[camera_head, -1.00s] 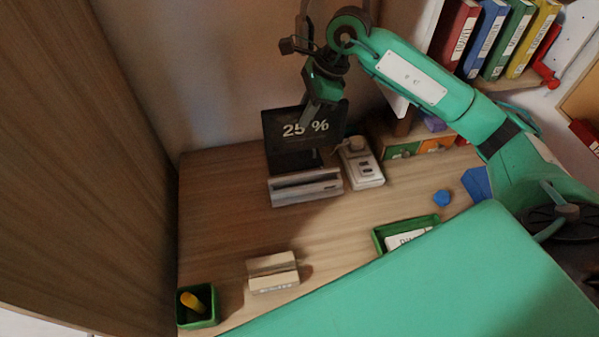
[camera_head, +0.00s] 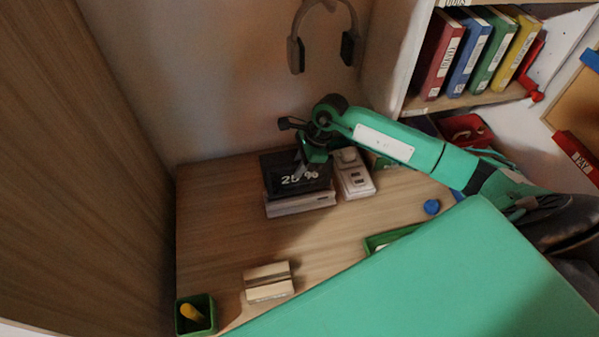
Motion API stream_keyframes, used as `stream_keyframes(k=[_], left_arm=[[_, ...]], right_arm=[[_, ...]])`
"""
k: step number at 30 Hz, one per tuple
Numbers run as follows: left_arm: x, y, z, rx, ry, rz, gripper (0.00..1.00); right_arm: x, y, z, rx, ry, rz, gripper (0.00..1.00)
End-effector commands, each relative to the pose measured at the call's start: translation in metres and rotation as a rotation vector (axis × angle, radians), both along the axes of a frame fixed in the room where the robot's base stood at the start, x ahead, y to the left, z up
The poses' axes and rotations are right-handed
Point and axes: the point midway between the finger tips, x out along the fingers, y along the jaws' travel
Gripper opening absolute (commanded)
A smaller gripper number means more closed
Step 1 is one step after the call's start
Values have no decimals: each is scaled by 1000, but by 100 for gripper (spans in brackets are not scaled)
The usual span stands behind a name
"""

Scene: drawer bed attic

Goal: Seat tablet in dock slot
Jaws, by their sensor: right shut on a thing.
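The dark tablet (camera_head: 284,184) shows "25 %" on its screen and stands at the back of the desk. Its lower edge meets the top of the pale grey dock (camera_head: 301,206); whether it is fully down in the slot I cannot tell. My right gripper (camera_head: 303,172) comes from above and is shut on the tablet near its upper middle, covering part of the screen. My left gripper is not in view.
A white charger block (camera_head: 354,179) stands close to the right of the dock. A wooden slotted stand (camera_head: 269,283), green pen cup (camera_head: 196,316) and green tray (camera_head: 374,242) are nearer. A blue knob-like object (camera_head: 432,207) lies right. The desk's left middle is clear. Headphones (camera_head: 297,55) hang above.

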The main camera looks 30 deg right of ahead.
Motion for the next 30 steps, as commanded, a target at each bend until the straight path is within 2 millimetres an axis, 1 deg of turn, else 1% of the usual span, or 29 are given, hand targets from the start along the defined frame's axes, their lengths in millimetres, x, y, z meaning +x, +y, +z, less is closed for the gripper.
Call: stream_keyframes(k=[2, 9, 11, 17, 20, 21, 23, 24, 30], left_arm=[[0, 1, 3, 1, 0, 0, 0], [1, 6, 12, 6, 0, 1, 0], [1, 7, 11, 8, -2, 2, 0], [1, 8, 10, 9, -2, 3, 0], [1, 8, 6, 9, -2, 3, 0], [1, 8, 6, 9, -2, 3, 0], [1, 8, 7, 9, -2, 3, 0], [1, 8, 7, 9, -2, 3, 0], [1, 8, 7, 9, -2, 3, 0]], right_arm=[[0, 0, -5, 1, 1, -1, 0], [-1, 1, -38, 1, 2, 0, 0], [0, 0, -41, 0, 0, -1, 0], [0, 0, -42, 0, -1, 0, 0], [0, 0, -45, 0, -1, 1, 0], [0, 0, -46, -1, 0, 0, 18], [-1, 0, -45, -1, 0, 0, 30], [-1, 0, -44, -1, 0, 0, 38], [0, 0, -44, -1, 0, 0, 38]])
